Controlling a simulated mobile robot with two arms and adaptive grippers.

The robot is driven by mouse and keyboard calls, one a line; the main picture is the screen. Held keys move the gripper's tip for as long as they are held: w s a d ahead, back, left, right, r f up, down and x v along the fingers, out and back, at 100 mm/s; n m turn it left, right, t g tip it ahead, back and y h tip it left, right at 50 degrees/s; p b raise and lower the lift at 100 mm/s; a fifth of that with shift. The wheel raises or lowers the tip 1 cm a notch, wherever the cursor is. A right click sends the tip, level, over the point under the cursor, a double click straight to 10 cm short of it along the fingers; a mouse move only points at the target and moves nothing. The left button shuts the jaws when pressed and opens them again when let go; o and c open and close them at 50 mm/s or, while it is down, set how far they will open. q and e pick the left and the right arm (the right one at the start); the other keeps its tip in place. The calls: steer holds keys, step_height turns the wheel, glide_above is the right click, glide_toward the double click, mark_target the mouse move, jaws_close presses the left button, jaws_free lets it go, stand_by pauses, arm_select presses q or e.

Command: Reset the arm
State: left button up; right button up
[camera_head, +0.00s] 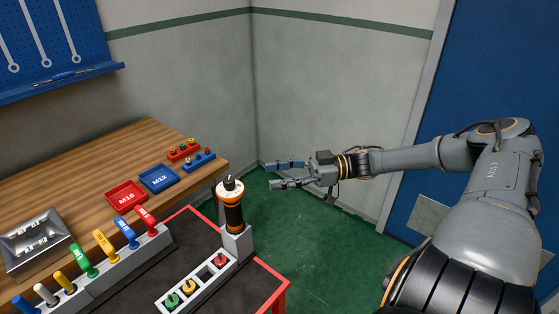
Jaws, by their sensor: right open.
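My right arm comes in from the right and reaches toward the left. My right gripper (287,174) is open and empty, held over the green floor beyond the right edge of the tables. Its two fingers point left, apart from each other. It touches nothing in view. My left gripper does not show.
A wooden bench (92,178) carries a red tray (126,197), a blue tray (159,178) and a metal box (37,241). A red-rimmed table (265,286) holds colored-handled tools, a button strip (198,279) and an upright black-orange tool (231,205). Walls stand behind my gripper.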

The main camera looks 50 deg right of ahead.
steer(key=shift+d, duration=0.1)
stand_by(0.5)
steer(key=w+d+f+m+t+h, duration=0.15)
steer(key=d+f+h, duration=0.25)
steer(key=f, duration=0.6)
steer(key=d+f+m+t+h, duration=0.3)
steer(key=f+h, duration=0.1)
steer(key=f, duration=0.6)
steer(key=s+f+m+g+h, duration=0.25)
steer(key=s+f, duration=0.25)
steer(key=f, duration=0.7)
steer(key=s+f+m+g+h, duration=0.1)
steer(key=s+f+h, duration=0.3)
steer(key=f, duration=0.8)
steer(key=s+a+f+m+g+h, duration=0.1)
steer(key=s+a+f+g, duration=0.2)
steer(key=s+a+f, duration=0.4)
steer(key=s+a+f+g, duration=0.3)
steer(key=s+a+f, duration=0.2)
steer(key=s+f, duration=0.4)
steer(key=s+a+f+g, duration=0.2)
steer(key=s+a, duration=0.5)
steer(key=s+a+f+g, duration=0.2)
steer(key=s+a+f, duration=0.1)
steer(key=s+a, duration=0.3)
steer(key=shift+s+a+y, duration=0.35)
steer(key=shift+s+a, duration=0.05)
steer(key=shift+s, duration=0.15)
